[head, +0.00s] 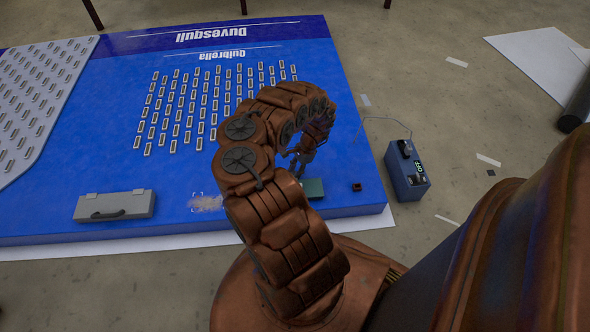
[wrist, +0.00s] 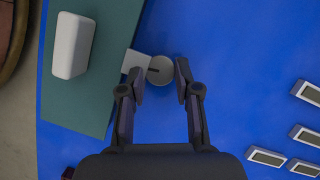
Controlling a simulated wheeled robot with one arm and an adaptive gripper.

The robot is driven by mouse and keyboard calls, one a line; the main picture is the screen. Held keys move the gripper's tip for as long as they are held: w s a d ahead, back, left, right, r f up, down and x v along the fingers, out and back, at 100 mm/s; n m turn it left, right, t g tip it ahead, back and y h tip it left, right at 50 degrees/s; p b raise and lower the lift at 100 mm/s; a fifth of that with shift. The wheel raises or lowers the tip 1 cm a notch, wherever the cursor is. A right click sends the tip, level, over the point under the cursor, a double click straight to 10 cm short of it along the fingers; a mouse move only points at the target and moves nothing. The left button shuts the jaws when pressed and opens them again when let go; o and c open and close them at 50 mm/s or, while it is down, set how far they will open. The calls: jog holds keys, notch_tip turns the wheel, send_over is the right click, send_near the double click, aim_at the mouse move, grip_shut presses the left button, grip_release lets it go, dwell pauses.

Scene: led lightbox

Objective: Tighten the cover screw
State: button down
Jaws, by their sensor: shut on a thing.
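In the wrist view a round grey screw head (wrist: 160,70) with a dark slot sits at the edge of a small pale square tab (wrist: 134,62). The tab adjoins a teal plate (wrist: 85,105) on the blue panel. In the head view my gripper (head: 303,157) is low over the blue panel (head: 345,160), just behind the teal plate (head: 314,188). The screw is too small to make out there, and my arm hides part of the panel.
A white block (wrist: 72,45) stands on the teal plate. Rows of small light modules (head: 190,110) cover the panel's middle. A grey case (head: 115,205) lies front left. A small dark block (head: 356,187) sits near the right edge. A blue power unit (head: 407,172) stands on the floor.

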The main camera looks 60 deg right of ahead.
jog(key=shift+m, duration=0.5)
jog(key=c, duration=1.1)
grip_release()
